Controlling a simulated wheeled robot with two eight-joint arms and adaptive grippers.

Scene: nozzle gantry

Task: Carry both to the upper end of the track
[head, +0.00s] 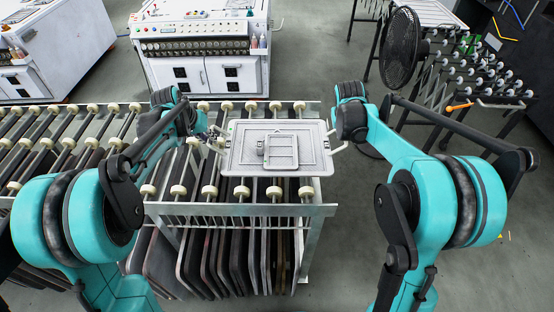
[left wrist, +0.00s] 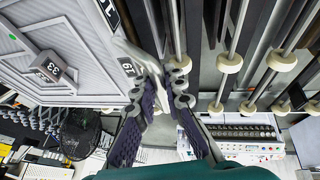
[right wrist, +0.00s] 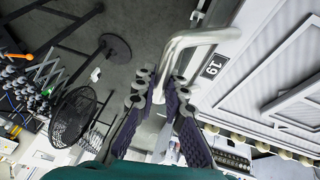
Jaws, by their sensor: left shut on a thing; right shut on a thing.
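A large grey plate (head: 243,166) with a raised rim and a handle at each side lies over the rollers in the head view. A smaller grey plate (head: 281,151) rests on top of it, near its middle. My left gripper (head: 215,138) is shut on the left handle (left wrist: 137,55), beside the label 19. My right gripper (right wrist: 163,85) is shut on the right handle (right wrist: 205,37), a pale bent bar. In the head view my right fingers are mostly hidden by the wrist. The smaller plate, marked 33, also shows in the left wrist view (left wrist: 48,68).
The roller track (head: 60,128) runs left of the plate. A white control cabinet (head: 205,65) stands behind. A black fan (head: 400,48) and a wheeled rack (head: 485,75) stand right.

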